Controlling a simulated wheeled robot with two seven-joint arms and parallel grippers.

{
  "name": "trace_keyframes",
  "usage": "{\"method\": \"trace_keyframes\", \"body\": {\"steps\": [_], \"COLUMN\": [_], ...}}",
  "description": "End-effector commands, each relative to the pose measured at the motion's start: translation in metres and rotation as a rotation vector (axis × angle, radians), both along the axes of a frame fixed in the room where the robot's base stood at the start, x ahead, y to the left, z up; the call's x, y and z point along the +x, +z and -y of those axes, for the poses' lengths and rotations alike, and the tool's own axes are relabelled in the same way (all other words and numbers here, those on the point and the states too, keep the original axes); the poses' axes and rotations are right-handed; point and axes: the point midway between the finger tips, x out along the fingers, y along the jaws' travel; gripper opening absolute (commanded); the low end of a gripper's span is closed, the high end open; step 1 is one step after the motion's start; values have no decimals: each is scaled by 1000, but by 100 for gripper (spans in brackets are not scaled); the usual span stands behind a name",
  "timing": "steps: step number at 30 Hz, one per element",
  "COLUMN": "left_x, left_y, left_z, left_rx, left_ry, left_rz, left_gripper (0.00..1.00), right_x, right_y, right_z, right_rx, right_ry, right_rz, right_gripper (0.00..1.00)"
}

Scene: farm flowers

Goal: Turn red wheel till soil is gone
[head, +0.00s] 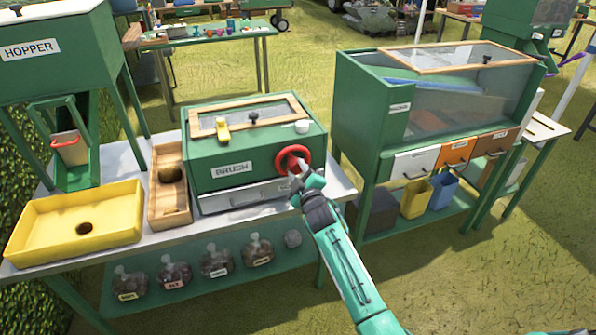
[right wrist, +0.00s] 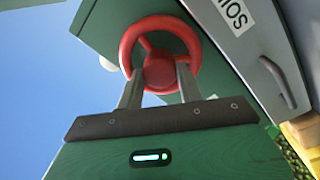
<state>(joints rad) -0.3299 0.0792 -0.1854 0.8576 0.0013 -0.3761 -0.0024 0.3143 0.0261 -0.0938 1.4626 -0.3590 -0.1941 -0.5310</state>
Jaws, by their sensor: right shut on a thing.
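The red wheel (head: 293,158) is mounted on the front right of the green box labelled BRUSH (head: 250,151). In the head view my right gripper (head: 298,172) reaches it from below. In the right wrist view the red wheel (right wrist: 160,58) stands right ahead. The two fingers of my right gripper (right wrist: 158,82) are shut on its lower part, one on each side of the hub. A box window with a wooden frame (head: 204,128) is on top, but I cannot make out soil through it. My left gripper is not in view.
A yellow tray with a hole (head: 40,232) and a wooden box (head: 160,206) stand left on the metal table. Several labelled bags (head: 215,259) sit on the shelf below. A green cabinet with drawers (head: 361,107) stands at right. Open grass lies at front right.

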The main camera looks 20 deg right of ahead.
Motion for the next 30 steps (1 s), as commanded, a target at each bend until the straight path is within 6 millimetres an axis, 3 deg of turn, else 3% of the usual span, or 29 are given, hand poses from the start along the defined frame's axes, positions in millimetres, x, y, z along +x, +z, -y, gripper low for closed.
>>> {"method": "trace_keyframes", "body": {"steps": [12, 21, 30], "left_x": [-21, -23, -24], "left_y": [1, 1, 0], "left_z": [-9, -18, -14], "left_rx": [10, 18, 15], "left_ry": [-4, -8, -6], "left_rz": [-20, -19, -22], "left_gripper": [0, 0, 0], "right_x": [0, -1, -1], "right_y": [-1, -2, -2], "right_z": [0, 0, 0], "right_rx": [272, 343, 349], "right_ry": [-1, -1, -1], "right_rz": [-13, -17, -17], "right_gripper": [14, 14, 14]}}
